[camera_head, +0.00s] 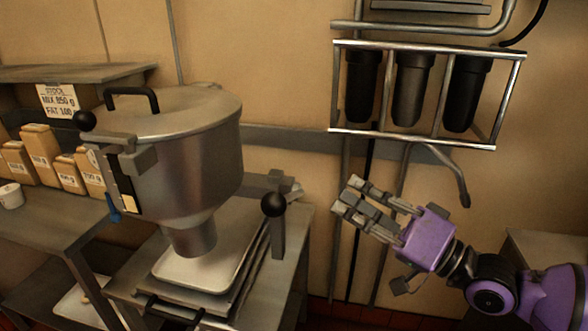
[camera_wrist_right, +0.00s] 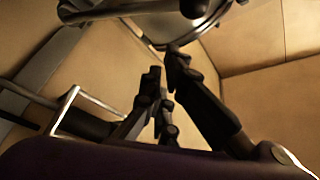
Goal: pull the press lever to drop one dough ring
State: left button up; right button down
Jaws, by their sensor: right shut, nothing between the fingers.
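The dough press (camera_head: 185,150) is a grey metal hopper with a lid and a narrow spout, at the left of the head view. A lever with a black ball knob (camera_head: 273,205) stands at its right side. A second black ball (camera_head: 85,120) is at the hopper's upper left. A pale tray (camera_head: 225,262) lies under the spout; no dough ring shows on its visible part. My right gripper (camera_head: 350,197) is shut and empty, right of the lever knob and apart from it. Its fingers (camera_wrist_right: 163,72) also show in the right wrist view. My left gripper is not in view.
A metal rack with dark cylinders (camera_head: 411,88) hangs on the wall above my right gripper, with a bent pipe (camera_head: 455,175) below it. Small boxes (camera_head: 42,150) stand on the left shelf. Open space lies between the lever knob and my right gripper.

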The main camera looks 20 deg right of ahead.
jog(key=r+m, duration=0.1)
notch_tip(320, 180, up, 4)
jog(key=p, duration=0.3)
send_over(289, 197)
jog(key=s+d, duration=0.2)
jog(key=d, duration=0.1)
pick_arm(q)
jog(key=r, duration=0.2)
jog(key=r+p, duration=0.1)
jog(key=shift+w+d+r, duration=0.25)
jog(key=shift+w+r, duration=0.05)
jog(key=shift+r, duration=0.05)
pick_arm(e)
jog(key=shift+m, duration=0.4)
jog(key=f, duration=0.1)
jog(key=s+a+f, duration=0.1)
jog(key=s+f, duration=0.1)
jog(key=shift+a+f, duration=0.1)
jog(key=shift+a, duration=0.3)
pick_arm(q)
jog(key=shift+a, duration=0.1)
pick_arm(e)
jog(key=shift+s, duration=0.1)
